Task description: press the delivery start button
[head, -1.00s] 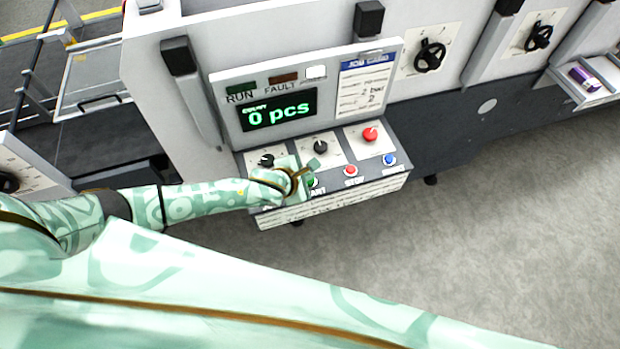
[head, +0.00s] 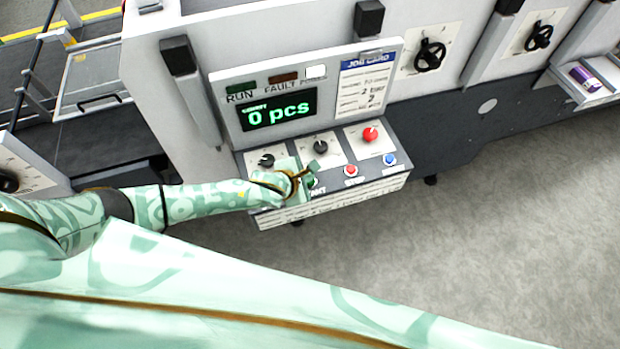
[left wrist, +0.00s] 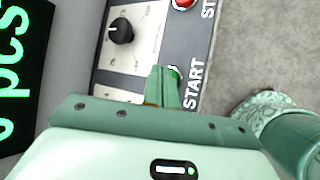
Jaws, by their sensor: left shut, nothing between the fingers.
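The control panel (head: 330,196) has a row of buttons along its lower edge. The green START button (head: 315,183) shows only in part beside my left gripper (head: 311,171). The display (head: 278,110) reads 0 pcs. My right gripper is not in view.
On the panel, a red button (head: 351,171) and a blue button (head: 389,159) lie to the right. Behind them are a red mushroom button (head: 370,134) and black knobs (head: 320,147). The floor (head: 480,240) in front is clear.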

